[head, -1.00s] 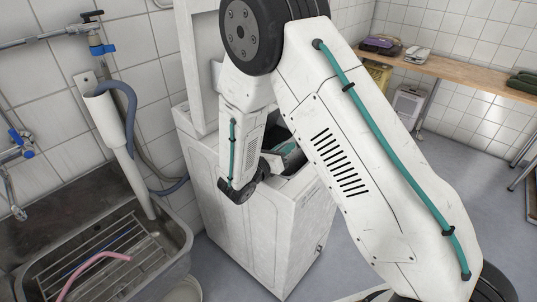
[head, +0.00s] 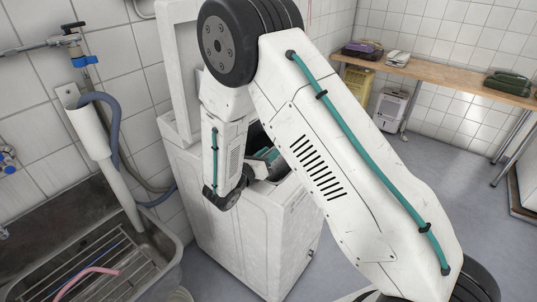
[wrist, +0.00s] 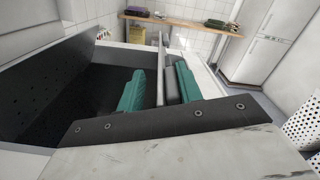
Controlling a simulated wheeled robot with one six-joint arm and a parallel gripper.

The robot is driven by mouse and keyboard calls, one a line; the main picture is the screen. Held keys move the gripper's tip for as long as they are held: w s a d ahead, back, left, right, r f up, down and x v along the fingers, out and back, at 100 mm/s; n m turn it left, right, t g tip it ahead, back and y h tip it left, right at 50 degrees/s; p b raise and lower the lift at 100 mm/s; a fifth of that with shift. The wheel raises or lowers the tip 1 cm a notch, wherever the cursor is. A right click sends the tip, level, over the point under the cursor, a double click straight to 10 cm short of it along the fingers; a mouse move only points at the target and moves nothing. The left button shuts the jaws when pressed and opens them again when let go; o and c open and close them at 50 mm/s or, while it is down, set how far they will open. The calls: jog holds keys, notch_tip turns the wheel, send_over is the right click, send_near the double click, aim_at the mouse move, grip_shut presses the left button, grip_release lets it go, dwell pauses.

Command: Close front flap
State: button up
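The white top-loading washer (head: 258,232) stands in the middle of the head view with its tall lid (head: 179,60) raised. My gripper (head: 265,155) reaches down at its top opening; in the head view my arm hides much of it. In the wrist view, my gripper (wrist: 160,90) shows two teal finger pads, spread apart. A thin pale upright plate (wrist: 159,65), seen nearly edge-on, stands between them and looks like the flap. It is close to the right finger, with a clear gap to the left one. I cannot tell whether it touches the right finger.
A dark perforated cavity (wrist: 50,85) lies left of my fingers. The sink (head: 150,262) with a rack and pipes is at the left. A wooden bench (head: 450,73) runs along the back wall with several items on it. Grey floor is open at the right.

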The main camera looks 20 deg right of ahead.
jog(key=shift+s+a, duration=0.1)
jog(key=v, duration=0.7)
jog(key=shift+s+a, duration=0.15)
jog(key=shift+a, duration=0.1)
